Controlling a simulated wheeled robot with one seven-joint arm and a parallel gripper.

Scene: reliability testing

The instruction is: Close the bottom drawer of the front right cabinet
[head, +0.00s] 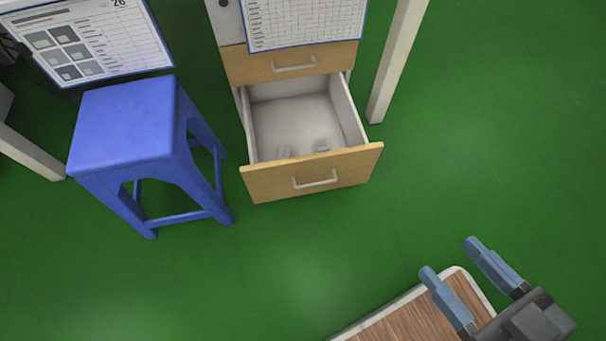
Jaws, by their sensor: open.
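The cabinet (231,28) stands at the top middle of the head view, its upper part covered by a hanging sheet. Its bottom drawer (311,175) is pulled well out, with a wooden front and a pale handle (315,181). Two small pale objects (322,146) lie inside near the front. The drawer above it (290,64) is shut. My gripper (448,257) is at the lower right, open with nothing between its blue-grey fingers. It is apart from the drawer, to the right of and nearer than the drawer front.
A blue stool (137,125) stands close to the left of the drawer. A white table leg (394,65) stands just right of the cabinet. A wood-topped surface with a white rim (402,318) is below my gripper. The green floor (280,265) before the drawer is clear.

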